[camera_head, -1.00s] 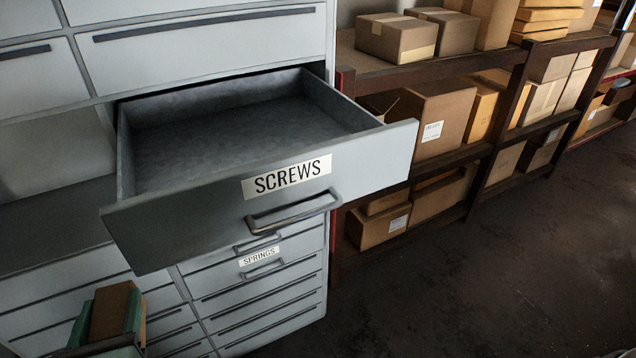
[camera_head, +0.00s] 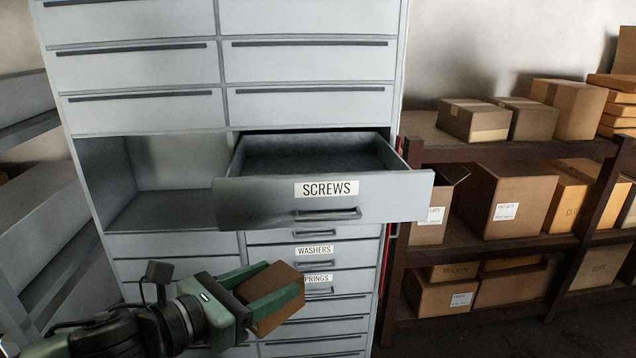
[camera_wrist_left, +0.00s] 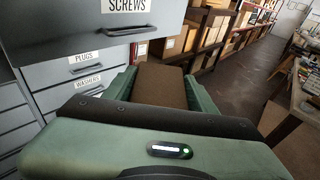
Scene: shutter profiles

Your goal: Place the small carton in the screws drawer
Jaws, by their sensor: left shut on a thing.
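The small brown carton (camera_head: 270,298) is held between the green fingers of my left gripper (camera_head: 272,291), in front of the cabinet and below the screws drawer. The carton also shows in the left wrist view (camera_wrist_left: 160,85), between both fingers. The screws drawer (camera_head: 325,198) is pulled open, with a white SCREWS label and a bar handle on its front. The visible part of its inside looks empty. In the left wrist view the drawer front (camera_wrist_left: 100,32) is above and ahead of the carton. My right gripper is in neither view.
The grey cabinet (camera_head: 145,75) has shut drawers above and below, including the washers drawer (camera_head: 315,252). An open empty bay (camera_head: 165,195) is left of the screws drawer. A shelf rack (camera_head: 395,270) with several boxes stands at the right.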

